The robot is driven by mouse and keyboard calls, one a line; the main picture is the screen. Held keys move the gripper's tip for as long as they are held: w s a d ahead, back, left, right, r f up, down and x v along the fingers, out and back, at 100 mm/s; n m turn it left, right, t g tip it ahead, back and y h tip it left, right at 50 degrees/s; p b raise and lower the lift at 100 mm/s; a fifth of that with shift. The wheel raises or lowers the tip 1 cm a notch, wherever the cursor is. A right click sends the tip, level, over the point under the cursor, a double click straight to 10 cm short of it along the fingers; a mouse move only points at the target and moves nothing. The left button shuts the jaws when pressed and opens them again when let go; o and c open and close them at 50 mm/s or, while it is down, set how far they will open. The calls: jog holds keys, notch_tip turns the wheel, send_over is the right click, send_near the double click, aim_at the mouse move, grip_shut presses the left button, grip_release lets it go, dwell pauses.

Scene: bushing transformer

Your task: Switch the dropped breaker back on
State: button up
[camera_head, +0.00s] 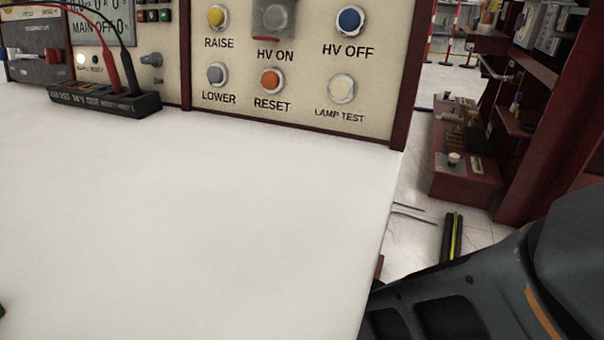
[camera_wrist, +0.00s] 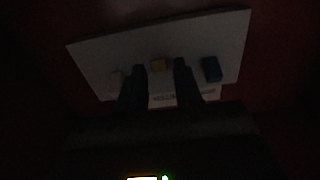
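In the dark wrist view, my gripper (camera_wrist: 159,66) has its two black fingers apart with a gap between them. I cannot tell which of these, if any, is the breaker, nor whether the fingers touch anything. In the head view, a grey unit with a red part (camera_head: 38,66) sits at the far left of the control panel (camera_head: 300,90). My gripper is outside the head view.
A white worktop (camera_head: 190,230) is largely bare. A black terminal block (camera_head: 105,103) with red and black leads stands at its back left. The panel carries several round buttons, including a blue HV OFF button (camera_head: 350,20). Dark red shelving (camera_head: 470,165) stands beyond the right edge.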

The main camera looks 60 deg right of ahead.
grip_shut()
jog(key=shift+r, duration=0.1)
jog(key=r+y+p, duration=0.1)
jog(key=y+p, duration=0.2)
jog(key=p, duration=0.1)
jog(key=shift+r+p, duration=0.15)
jog(key=shift+p, duration=0.2)
jog(key=shift+o, duration=1.2)
grip_release()
